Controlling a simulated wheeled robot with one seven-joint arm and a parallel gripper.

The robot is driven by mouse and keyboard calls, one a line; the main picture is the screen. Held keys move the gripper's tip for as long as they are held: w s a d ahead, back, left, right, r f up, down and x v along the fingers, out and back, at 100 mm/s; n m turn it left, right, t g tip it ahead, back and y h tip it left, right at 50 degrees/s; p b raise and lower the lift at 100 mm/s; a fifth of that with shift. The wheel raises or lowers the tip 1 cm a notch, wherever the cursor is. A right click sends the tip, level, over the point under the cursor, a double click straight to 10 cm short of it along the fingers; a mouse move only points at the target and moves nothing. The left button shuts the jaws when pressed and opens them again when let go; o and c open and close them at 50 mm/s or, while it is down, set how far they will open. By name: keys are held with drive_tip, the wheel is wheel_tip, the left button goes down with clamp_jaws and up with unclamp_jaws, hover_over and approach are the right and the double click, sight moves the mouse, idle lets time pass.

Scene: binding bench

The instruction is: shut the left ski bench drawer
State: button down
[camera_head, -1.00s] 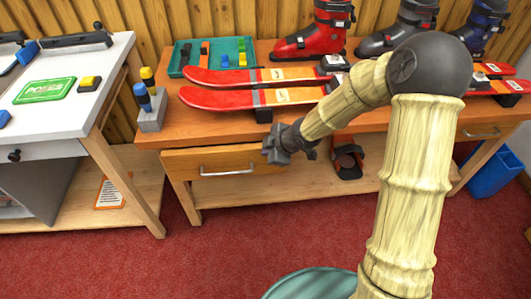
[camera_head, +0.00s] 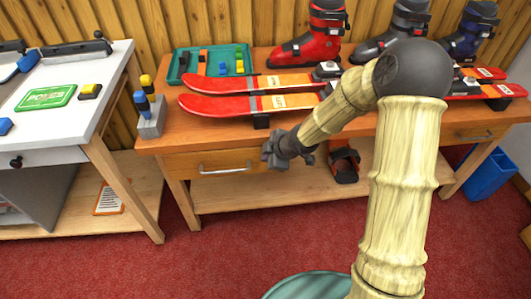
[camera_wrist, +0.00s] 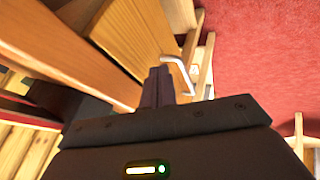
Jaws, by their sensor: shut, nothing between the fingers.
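The left ski bench drawer (camera_head: 195,163) is a wooden front with a pale metal bar handle (camera_head: 228,169), under the left part of the bench top. It looks close to flush with the bench; I cannot tell whether a small gap is left. My gripper (camera_head: 268,153) is shut and empty, at the right end of the drawer front. In the wrist view the closed fingers (camera_wrist: 158,86) point at the drawer front (camera_wrist: 135,32) beside the handle (camera_wrist: 178,68). I cannot tell whether they touch it.
On the ski bench (camera_head: 160,148) lie red skis (camera_head: 215,104), a teal tray (camera_head: 182,62) and a grey holder (camera_head: 150,128). A red boot (camera_head: 305,47) stands behind. A white-topped table (camera_head: 100,75) is at left, a blue bin (camera_head: 490,175) at right. Red carpet lies in front.

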drive_tip(key=s+p+v, duration=0.1)
drive_tip(key=p+v, duration=0.4)
drive_tip(key=v, duration=0.5)
drive_tip(key=shift+p, duration=0.3)
drive_tip(key=shift+s, duration=0.1)
drive_tip(key=c, duration=1.8)
unclamp_jaws()
drive_tip(key=shift+d, duration=0.1)
drive_tip(key=shift+o, duration=0.2)
drive_tip(key=s+a+f+n+t+y, duration=0.2)
drive_tip(key=f+n+y, duration=0.2)
drive_tip(key=f, duration=0.2)
drive_tip(key=s+a+f+n+t+y+b, duration=0.1)
drive_tip(key=s+a+f+n+t+y, duration=0.1)
drive_tip(key=f, duration=0.5)
drive_tip(key=s+a+n+y, duration=0.1)
drive_tip(key=n+y, duration=0.1)
drive_tip(key=shift+s+a+f+n, duration=0.15)
drive_tip(key=shift+a+f+n, duration=0.05)
drive_tip(key=shift+a+n, duration=0.2)
